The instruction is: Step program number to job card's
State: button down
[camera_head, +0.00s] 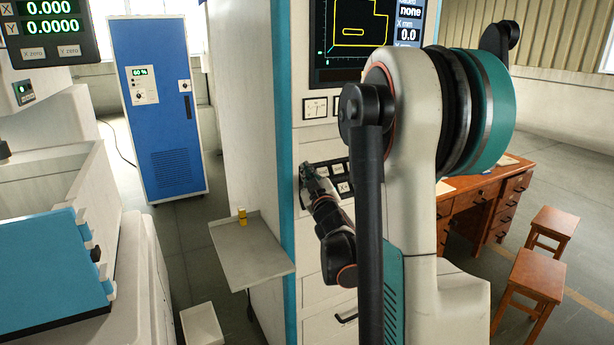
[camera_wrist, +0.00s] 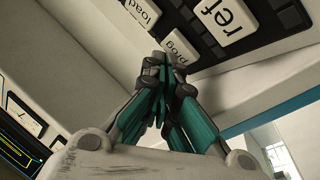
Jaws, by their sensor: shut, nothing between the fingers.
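The machine's control cabinet (camera_head: 312,225) stands in the middle of the head view. Its screen (camera_head: 355,38) shows a yellow outline, the word "none" and "X mm 0.0"; my arm hides part of it. A key panel (camera_head: 338,178) sits below the screen. My gripper (camera_head: 308,170) is shut and empty at the panel's left end. In the wrist view its fingertips (camera_wrist: 163,64) are at or just short of the "prog" key (camera_wrist: 178,48); I cannot tell if they touch. The "load" key (camera_wrist: 144,12) and "ref" key (camera_wrist: 225,20) are nearby. I cannot make out a job card.
A grey side shelf (camera_head: 250,262) holds a small yellow item (camera_head: 242,217). A blue cabinet (camera_head: 160,115) stands behind at left. A wooden desk (camera_head: 480,205) with papers and two stools (camera_head: 535,275) are at right. Floor shows between shelf and blue cabinet.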

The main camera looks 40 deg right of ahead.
jog(key=shift+s+a+r, duration=0.1)
jog(key=shift+s+r, duration=0.15)
jog(key=shift+s, duration=0.1)
jog(key=shift+s+a+r+p, duration=0.25)
jog(key=shift+s+r+p, duration=0.3)
jog(key=shift+s+r, duration=0.35)
jog(key=shift+s+a+r+p, duration=0.2)
jog(key=shift+s+r+p, duration=0.35)
jog(key=shift+s, duration=0.5)
dwell(1.5)
